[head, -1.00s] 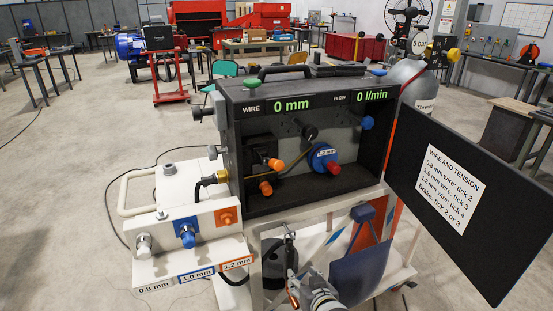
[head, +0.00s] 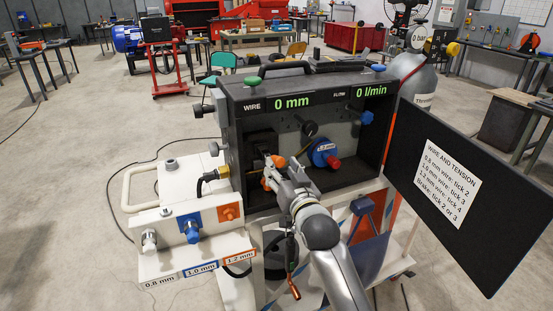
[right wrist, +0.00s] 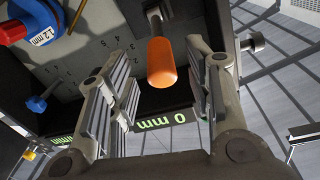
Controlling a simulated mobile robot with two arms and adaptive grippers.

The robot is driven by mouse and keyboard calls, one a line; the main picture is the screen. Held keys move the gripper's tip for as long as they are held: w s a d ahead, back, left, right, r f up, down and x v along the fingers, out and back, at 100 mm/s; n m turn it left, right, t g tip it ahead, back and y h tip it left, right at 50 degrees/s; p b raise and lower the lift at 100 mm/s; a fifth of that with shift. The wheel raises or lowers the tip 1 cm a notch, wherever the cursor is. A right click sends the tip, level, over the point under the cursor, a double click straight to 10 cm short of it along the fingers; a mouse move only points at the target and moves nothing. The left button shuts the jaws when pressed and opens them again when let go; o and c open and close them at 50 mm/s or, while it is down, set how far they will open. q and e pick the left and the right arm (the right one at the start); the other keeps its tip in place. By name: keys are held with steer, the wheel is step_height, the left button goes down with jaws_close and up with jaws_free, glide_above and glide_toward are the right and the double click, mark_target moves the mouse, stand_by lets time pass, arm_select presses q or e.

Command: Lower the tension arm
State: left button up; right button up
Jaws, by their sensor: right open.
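The wire feeder (head: 252,135) has its side door open, with two orange handles inside on the left. The upper orange handle (head: 278,161) and the lower one (head: 266,184) show partly around my right gripper (head: 272,176). In the right wrist view, one orange handle (right wrist: 162,64) points between the open fingers of my right gripper (right wrist: 165,100), apart from both. I cannot tell for certain which of the two handles this is, or which is the tension arm. My left gripper is out of view.
A blue spool with a red knob (head: 325,154) is right of the gripper. The open door (head: 450,190) with a wire and tension chart juts out at right. A white shelf (head: 160,245) with labelled parts stands at left. The display (head: 292,104) reads 0 mm.

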mark_target(276, 161)
steer(key=shift+p+x, duration=0.35)
steer(key=shift+x, duration=1.85)
steer(key=shift+c, duration=0.5)
jaws_close()
